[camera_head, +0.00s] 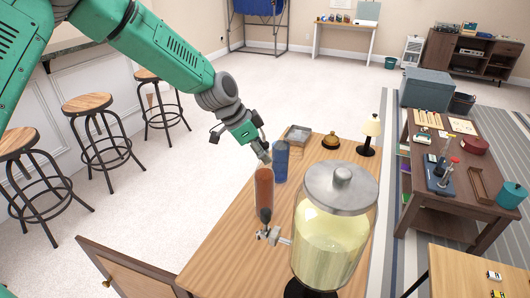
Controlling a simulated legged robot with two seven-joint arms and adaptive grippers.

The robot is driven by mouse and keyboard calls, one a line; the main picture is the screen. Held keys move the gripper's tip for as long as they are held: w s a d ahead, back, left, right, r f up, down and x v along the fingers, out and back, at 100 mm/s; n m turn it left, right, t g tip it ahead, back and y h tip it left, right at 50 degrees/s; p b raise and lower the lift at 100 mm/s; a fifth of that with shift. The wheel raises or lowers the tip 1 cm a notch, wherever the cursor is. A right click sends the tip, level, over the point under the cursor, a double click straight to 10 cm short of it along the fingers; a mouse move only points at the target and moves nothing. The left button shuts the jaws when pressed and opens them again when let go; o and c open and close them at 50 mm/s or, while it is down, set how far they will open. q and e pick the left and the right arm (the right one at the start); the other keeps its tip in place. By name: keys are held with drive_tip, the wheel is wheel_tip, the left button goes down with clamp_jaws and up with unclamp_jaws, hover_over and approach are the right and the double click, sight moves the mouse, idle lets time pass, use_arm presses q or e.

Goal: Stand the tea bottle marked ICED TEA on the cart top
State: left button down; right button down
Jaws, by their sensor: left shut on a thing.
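My left gripper (265,157) reaches down from the upper left and is shut on the neck end of a reddish-brown tea bottle (264,192). The bottle hangs roughly upright below the fingers. I cannot read its label from here. Behind and below it is a wooden top (225,245), likely the cart top. I cannot tell whether the bottle's base touches it. The bottle's lower end is close to the tap of a glass drink dispenser (330,245). My right gripper is not in view.
A blue cup (281,162) stands just behind the bottle. Bar stools (92,130) are at left. The wooden top's front left is clear.

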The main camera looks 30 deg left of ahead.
use_arm(q)
drive_tip(key=shift+w+a, duration=0.1)
drive_tip(key=shift+a, duration=0.1)
drive_tip(key=c, duration=1.7)
unclamp_jaws()
drive_tip(key=shift+a+f, duration=0.1)
drive_tip(key=shift+a, duration=0.05)
drive_tip(key=o, duration=0.4)
drive_tip(key=shift+d+r, duration=0.2)
drive_tip(key=shift+d, duration=0.55)
drive_tip(key=shift+r, duration=0.15)
drive_tip(key=shift+b+v, duration=0.35)
drive_tip(key=shift+v, duration=5.55)
drive_tip(key=shift+a, duration=0.15)
